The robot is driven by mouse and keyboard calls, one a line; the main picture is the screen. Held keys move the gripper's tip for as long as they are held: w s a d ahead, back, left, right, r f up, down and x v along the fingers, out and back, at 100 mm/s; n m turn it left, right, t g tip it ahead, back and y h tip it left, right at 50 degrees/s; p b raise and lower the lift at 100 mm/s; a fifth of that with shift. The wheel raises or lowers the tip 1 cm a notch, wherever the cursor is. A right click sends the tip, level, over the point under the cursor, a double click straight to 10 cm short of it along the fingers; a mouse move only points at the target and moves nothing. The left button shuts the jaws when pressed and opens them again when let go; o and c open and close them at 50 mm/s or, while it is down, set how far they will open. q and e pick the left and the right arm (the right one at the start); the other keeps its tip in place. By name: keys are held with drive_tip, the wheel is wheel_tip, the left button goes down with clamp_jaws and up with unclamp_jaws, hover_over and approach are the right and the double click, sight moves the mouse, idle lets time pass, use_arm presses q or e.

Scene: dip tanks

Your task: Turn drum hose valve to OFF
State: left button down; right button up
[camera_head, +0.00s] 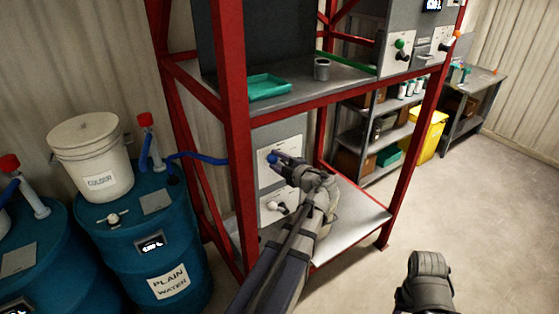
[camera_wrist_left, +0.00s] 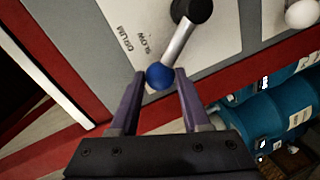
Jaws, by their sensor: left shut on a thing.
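The drum hose valve is a metal lever (camera_wrist_left: 178,40) with a blue ball knob (camera_wrist_left: 159,76), turning on a black pivot (camera_wrist_left: 192,8) on a pale plate. The words DRUM and SLOW show on the plate beside the lever. In the head view the blue knob (camera_head: 272,157) is at the upper plate under the rack's shelf. My left gripper (camera_wrist_left: 160,83) is shut on the blue knob, with one purple finger on each side. It also shows in the head view (camera_head: 279,163). My right gripper's fingers are not visible.
A white-knobbed lever (camera_head: 274,205) is on the plate below. Red rack posts (camera_head: 236,150) flank the panel. A blue drum (camera_head: 150,225) marked PLAIN WATER, with a white bucket (camera_head: 90,150), stands left. A green tray (camera_head: 268,87) lies on the shelf. Floor at right is clear.

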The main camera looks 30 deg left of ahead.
use_arm(q)
drive_tip(key=shift+s+a+f+n, duration=0.1)
drive_tip(key=shift+s+f+n, duration=0.25)
drive_tip(key=shift+n, duration=0.25)
drive_tip(key=shift+c, duration=1.9)
unclamp_jaws()
drive_tip(key=shift+t, duration=0.3)
drive_tip(key=p+v, duration=0.1)
drive_tip(key=v, duration=0.6)
drive_tip(key=shift+d+r, duration=0.15)
drive_tip(key=shift+d, duration=0.15)
drive_tip(key=shift+s, duration=0.1)
